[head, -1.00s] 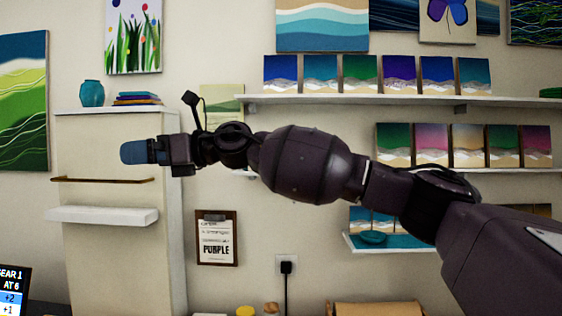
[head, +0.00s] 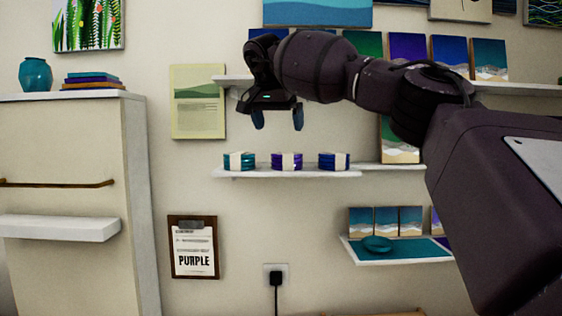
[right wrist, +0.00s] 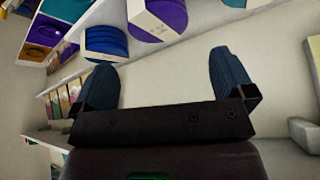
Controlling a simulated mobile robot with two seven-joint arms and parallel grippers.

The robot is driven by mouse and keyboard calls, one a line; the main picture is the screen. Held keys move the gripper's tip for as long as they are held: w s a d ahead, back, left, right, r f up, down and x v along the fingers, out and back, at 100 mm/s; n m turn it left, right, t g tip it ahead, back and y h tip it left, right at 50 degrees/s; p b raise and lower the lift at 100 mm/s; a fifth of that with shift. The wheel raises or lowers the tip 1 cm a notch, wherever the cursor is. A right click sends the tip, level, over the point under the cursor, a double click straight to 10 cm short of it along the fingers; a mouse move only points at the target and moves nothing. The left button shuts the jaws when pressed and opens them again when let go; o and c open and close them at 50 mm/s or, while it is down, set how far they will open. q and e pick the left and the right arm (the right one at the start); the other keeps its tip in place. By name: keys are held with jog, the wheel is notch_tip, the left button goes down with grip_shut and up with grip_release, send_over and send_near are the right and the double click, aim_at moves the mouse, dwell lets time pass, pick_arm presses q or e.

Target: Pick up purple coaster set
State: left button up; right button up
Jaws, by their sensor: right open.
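The purple coaster set (head: 277,162), wrapped with a pale band, sits in the middle of a white shelf (head: 256,173) in the head view. A teal set (head: 230,161) is to its left and a dark blue set (head: 343,161) to its right. My right gripper (head: 277,120) is open and empty, fingers pointing down, above the purple set and apart from it. In the right wrist view the purple set (right wrist: 170,14) shows at the top, beyond the open fingers (right wrist: 160,70), with the blue set (right wrist: 104,42) beside it. My left gripper is not in view.
An upper shelf (head: 232,80) with beach paintings is at the gripper's height, partly hidden by my right arm. A lower shelf (head: 400,256) holds small paintings and a teal dish (head: 377,243). A clipboard reading PURPLE (head: 193,247) hangs below left.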

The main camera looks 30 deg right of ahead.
aim_at(286, 153)
jog(key=shift+n, duration=0.3)
jog(key=x, duration=0.6)
jog(key=shift+s, duration=0.1)
jog(key=x, duration=0.5)
jog(key=shift+d, duration=0.15)
jog(key=shift+r, duration=0.1)
jog(key=c, duration=0.8)
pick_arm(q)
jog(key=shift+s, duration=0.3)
pick_arm(e)
jog(key=shift+s, duration=0.1)
